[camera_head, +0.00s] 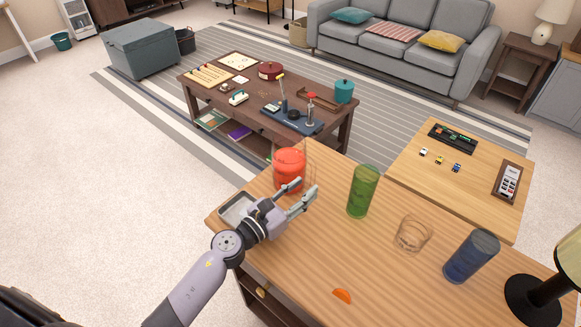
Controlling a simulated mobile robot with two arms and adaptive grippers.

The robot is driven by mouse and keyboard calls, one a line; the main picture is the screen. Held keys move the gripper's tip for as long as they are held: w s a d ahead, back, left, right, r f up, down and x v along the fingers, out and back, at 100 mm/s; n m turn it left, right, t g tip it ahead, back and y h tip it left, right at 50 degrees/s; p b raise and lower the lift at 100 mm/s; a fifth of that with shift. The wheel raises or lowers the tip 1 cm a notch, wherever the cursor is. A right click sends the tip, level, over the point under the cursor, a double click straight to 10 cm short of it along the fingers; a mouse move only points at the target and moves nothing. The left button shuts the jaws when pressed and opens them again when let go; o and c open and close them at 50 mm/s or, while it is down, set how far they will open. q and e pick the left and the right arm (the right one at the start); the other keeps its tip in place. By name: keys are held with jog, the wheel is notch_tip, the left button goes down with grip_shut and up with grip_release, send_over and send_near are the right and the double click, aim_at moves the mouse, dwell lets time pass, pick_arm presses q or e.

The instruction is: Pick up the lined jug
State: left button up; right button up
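On the wooden counter (340,250), a red round vessel (289,161) stands near the far left edge. A faint clear, ribbed glass outline (311,160) shows at its right side; it looks like the lined jug, but I cannot tell how the two overlap. My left gripper (308,188) reaches in from the left, low in front of the red vessel. Its two fingers are apart with nothing visible between them, and they cover part of the vessel's base. I cannot tell whether they touch it. My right gripper is not in view.
A green ribbed glass (363,191) stands right of my gripper. Further right are a clear tumbler (412,233), a blue glass (470,256) and a lamp (537,297). A metal tray (236,209) lies left; an orange slice (342,296) lies in front. The counter's middle is clear.

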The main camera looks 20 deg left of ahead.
aim_at(313, 177)
pick_arm(q)
jog(key=p+x, duration=0.1)
jog(key=x, duration=0.4)
jog(key=shift+w+a, duration=0.2)
jog(key=shift+s, duration=0.1)
jog(key=shift+c, duration=0.4)
grip_shut()
dwell(0.3)
jog(key=shift+r, duration=0.2)
